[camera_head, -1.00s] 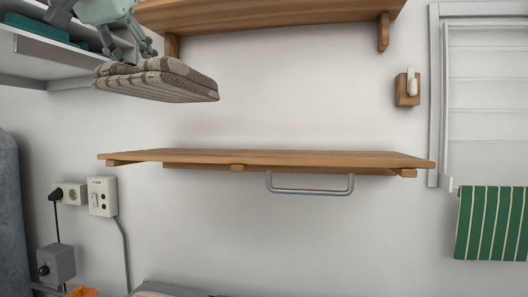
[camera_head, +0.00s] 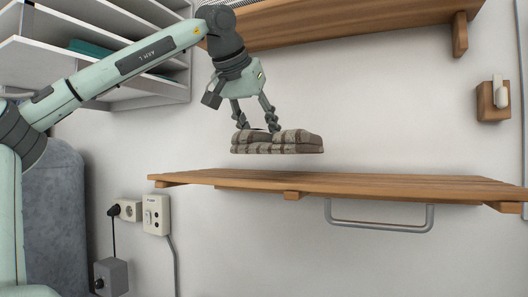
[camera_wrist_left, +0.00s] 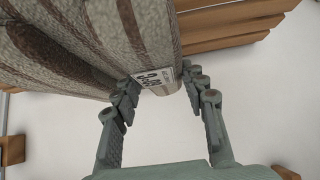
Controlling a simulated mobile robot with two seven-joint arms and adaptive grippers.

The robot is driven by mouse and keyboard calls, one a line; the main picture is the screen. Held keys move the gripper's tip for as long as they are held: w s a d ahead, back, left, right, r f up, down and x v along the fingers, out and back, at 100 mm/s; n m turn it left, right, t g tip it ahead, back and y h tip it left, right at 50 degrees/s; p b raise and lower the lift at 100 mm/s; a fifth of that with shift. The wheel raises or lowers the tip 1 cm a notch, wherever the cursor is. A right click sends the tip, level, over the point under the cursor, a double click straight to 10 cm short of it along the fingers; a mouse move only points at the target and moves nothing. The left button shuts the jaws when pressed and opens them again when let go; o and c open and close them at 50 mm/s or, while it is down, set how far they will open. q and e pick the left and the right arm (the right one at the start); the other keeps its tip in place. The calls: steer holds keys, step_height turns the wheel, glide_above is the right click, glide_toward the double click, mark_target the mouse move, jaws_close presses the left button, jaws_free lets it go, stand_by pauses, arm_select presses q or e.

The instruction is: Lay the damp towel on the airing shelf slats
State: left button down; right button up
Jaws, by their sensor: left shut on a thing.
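The folded towel (camera_head: 298,142), striped brown and grey, hangs level above the left part of the wooden airing shelf (camera_head: 390,187). A gap of wall shows between towel and shelf. My left gripper (camera_head: 255,126) is shut on the towel from above, at its left part. In the left wrist view the towel (camera_wrist_left: 120,35) fills the top left, with a printed label (camera_wrist_left: 158,80) near the fingers; the left gripper (camera_wrist_left: 160,92) also shows there. The shelf top looks bare. My right gripper is in neither view.
A higher wooden shelf (camera_head: 340,20) runs above, close to my left wrist. White cubby shelves (camera_head: 110,50) stand at the upper left. A metal rail (camera_head: 380,226) hangs under the airing shelf. A wall socket (camera_head: 130,210) and switch box (camera_head: 156,214) are at the lower left.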

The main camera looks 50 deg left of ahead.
arm_select(q)
steer(key=shift+w+f, duration=0.15)
steer(key=shift+w, duration=0.15)
steer(key=shift+d+f, duration=0.1)
steer(key=shift+f, duration=1.95)
steer(key=c, duration=0.9)
jaws_free()
steer(key=shift+o, duration=0.2)
steer(key=v, duration=1.2)
